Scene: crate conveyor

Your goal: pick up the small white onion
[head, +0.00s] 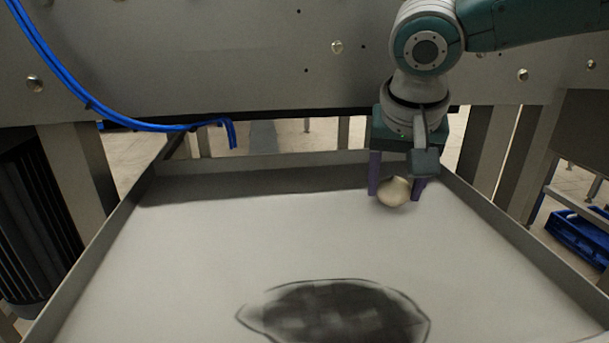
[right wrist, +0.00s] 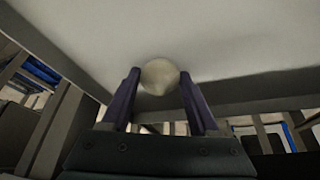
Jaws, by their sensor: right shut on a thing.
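The small white onion (head: 393,192) is a pale, rounded bulb near the far right end of the tray (head: 250,250). My right gripper (head: 396,188) reaches down from the upper right and is shut on the onion, one purple finger on each side of it. In the right wrist view the onion (right wrist: 160,76) sits between the tips of the two fingers (right wrist: 158,90), against the pale tray floor. Whether the onion touches the floor is hard to tell. My left gripper is in neither view.
The tray has raised grey walls (head: 85,255) at the sides and back. A dark outlined patch (head: 340,310) is on its floor near the front. A grey metal panel (head: 200,55) with a blue cable (head: 60,75) stands behind. A blue crate (head: 578,240) is at the right.

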